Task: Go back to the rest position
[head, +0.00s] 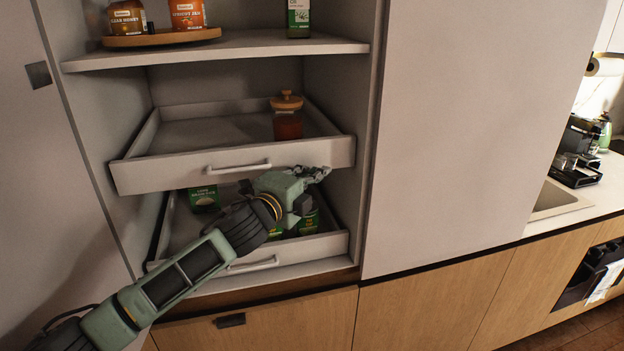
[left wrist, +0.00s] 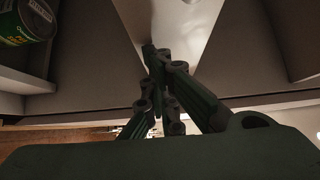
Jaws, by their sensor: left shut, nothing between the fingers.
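My left gripper (head: 318,173) is shut and empty. In the head view it is in front of the right part of the upper pull-out drawer (head: 140,179), above the lower drawer (head: 318,247). I cannot tell whether it touches the upper drawer's front. My left arm reaches up to it from the lower left. In the left wrist view the shut fingers (left wrist: 160,75) show in the middle, with nothing between them. My right gripper is in neither view.
Both drawers are pulled out in the open cupboard. A lidded jar (head: 287,122) stands in the upper one; a green package (head: 204,198) and green cans (head: 308,222) are in the lower one. The shelf (head: 250,46) above holds jars. A closed panel (head: 460,130) is at right.

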